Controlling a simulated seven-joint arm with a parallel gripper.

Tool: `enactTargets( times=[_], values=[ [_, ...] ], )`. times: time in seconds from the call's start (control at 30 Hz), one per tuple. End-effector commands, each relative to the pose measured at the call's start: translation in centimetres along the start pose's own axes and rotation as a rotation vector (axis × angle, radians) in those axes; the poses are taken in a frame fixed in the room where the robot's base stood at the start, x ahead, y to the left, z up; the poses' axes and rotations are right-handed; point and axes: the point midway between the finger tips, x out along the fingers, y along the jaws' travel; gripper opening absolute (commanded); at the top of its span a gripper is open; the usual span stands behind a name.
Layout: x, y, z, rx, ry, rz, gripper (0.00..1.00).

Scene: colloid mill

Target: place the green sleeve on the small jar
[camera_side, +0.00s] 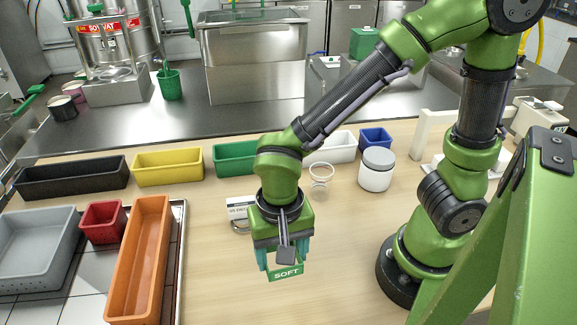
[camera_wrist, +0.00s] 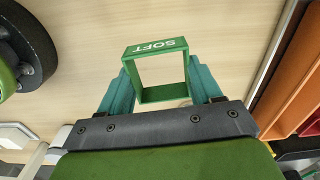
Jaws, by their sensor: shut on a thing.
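The green sleeve (camera_side: 286,273) is a hollow square band marked SOFT. My gripper (camera_side: 284,259) is shut on it, with a teal finger on either side, above the front middle of the wooden table. In the wrist view the sleeve (camera_wrist: 155,48) shows its open middle, with bare wood seen through it. A clear glass jar (camera_side: 321,178) stands behind and to the right of my gripper. A larger white jar with a grey lid (camera_side: 375,172) stands farther right. I cannot tell for certain which is the small jar. Neither jar touches the sleeve.
Black (camera_side: 72,178), yellow (camera_side: 168,168), green (camera_side: 235,158), white (camera_side: 333,149) and blue (camera_side: 375,138) bins line the back. Grey (camera_side: 35,250), red (camera_side: 102,222) and orange (camera_side: 140,262) bins stand left. The front middle is clear.

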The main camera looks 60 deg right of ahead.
Motion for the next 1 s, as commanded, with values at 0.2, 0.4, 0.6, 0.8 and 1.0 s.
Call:
enactTargets(
  times=[0.2, 0.4, 0.6, 0.8, 1.0],
  values=[
    [-1.6, 0.7, -2.8, 0.105, 0.001, 0.0, 0.36],
    [-2.4, 3.3, -9.8, 0.368, 0.001, -0.001, 0.36],
    [-3.6, 8.3, -16.3, 0.666, 0.001, -0.001, 0.36],
    [-5.0, 15.2, -21.2, 0.972, 0.002, -0.002, 0.36],
    [-6.6, 23.2, -23.7, 1.279, 0.002, -0.002, 0.36]
  ],
)
